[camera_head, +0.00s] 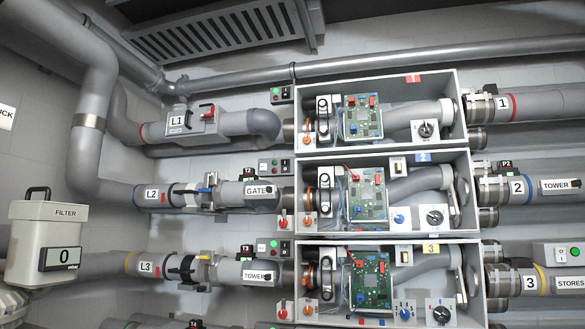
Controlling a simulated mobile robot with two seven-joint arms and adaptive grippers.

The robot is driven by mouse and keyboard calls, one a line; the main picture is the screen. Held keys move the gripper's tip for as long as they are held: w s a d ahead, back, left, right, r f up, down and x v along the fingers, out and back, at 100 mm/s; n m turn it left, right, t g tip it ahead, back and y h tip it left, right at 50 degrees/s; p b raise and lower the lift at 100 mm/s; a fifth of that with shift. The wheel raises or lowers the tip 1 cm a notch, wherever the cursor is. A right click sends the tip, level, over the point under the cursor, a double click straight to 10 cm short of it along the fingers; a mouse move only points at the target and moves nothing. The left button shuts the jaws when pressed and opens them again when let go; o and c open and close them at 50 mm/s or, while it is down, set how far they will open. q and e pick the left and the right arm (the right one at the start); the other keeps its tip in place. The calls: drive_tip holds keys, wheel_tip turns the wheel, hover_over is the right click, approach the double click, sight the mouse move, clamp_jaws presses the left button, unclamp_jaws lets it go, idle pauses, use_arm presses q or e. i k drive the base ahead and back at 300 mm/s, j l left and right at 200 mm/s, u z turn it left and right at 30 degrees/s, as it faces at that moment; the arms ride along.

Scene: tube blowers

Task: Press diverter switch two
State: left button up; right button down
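Box two (462,162), an open grey box with a blue tag (424,157), is the middle of three stacked boxes. It holds a green circuit board (368,196), a blue knob (402,217) on a white plate, a black dial (435,216) and a small white switch plate (399,165) near the top. A red knob (283,223) and an orange knob (308,222) sit at its lower left. No label readable here names diverter switch two, so I cannot tell which control it is. Neither of my grippers is in view.
Box one (451,85) is above and box three (470,249) below, with similar boards and dials. Pipes labelled L1 to L3 enter from the left. Numbered pipes leave right. A filter unit (45,230) reading 0 stands at the left.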

sight(284, 163)
drive_tip(key=i+l, duration=0.2)
drive_tip(key=i, duration=0.35)
drive_tip(key=i+l, duration=0.2)
drive_tip(key=i, duration=0.35)
drive_tip(key=u, duration=1.15)
